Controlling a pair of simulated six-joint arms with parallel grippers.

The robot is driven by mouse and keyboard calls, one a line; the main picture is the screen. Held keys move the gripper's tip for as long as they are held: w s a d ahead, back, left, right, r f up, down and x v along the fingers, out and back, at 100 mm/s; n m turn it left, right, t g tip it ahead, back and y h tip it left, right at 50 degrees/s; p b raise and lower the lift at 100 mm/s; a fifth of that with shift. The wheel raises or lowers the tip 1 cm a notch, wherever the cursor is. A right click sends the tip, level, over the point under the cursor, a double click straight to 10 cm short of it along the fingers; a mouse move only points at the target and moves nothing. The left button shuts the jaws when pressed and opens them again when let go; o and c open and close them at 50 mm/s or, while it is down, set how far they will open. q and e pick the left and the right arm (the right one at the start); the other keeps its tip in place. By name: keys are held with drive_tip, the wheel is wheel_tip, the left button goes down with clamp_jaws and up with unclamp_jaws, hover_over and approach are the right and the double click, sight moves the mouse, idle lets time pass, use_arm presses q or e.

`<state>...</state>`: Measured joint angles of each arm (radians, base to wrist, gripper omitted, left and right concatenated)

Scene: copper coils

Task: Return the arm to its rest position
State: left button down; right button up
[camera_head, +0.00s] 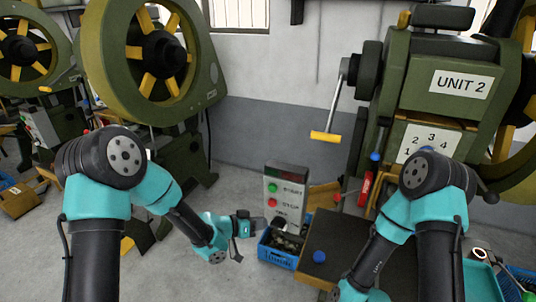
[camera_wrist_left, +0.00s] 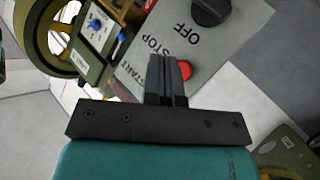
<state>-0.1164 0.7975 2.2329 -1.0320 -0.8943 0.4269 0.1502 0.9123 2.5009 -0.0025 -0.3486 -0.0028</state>
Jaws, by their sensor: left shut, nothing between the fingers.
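My left gripper (camera_head: 258,223) is shut and empty in the head view, in front of the grey control box and above the left edge of the blue crate. In the left wrist view its fingers (camera_wrist_left: 168,68) are pressed together beside the red stop button (camera_wrist_left: 183,70) on the box's face. Whether they touch the box cannot be told. My right arm comes down at the right of the head view; its gripper is not visible there.
The grey control box (camera_head: 284,199) has a green button (camera_head: 272,187). A blue crate (camera_head: 277,257) with dark parts stands below it. A green machine marked UNIT 2 (camera_head: 462,82) with a yellow-handled crank (camera_head: 326,137) stands right. Open grey floor (camera_head: 170,270) lies left.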

use_arm(q)
drive_tip(key=s+a+f+n+y, duration=0.3)
drive_tip(key=a+f, duration=0.3)
drive_tip(key=f, duration=0.1)
drive_tip(key=s+a+f+n+y, duration=0.3)
drive_tip(key=s+a+f, duration=0.1)
drive_tip(key=a+f, duration=0.3)
drive_tip(key=s+a+f+n+g+y, duration=0.1)
drive_tip(key=s+a+f+g, duration=0.1)
drive_tip(key=s, duration=0.6)
drive_tip(key=s+a+f+n+g+y, duration=0.2)
drive_tip(key=s+a+f, duration=0.3)
drive_tip(key=s, duration=0.4)
drive_tip(key=shift+a+f+n+g, duration=0.2)
drive_tip(key=shift+a+n+g, duration=0.1)
drive_tip(key=shift+a+g, duration=0.3)
drive_tip(key=c, duration=1.9)
unclamp_jaws()
drive_tip(key=shift+y, duration=0.3)
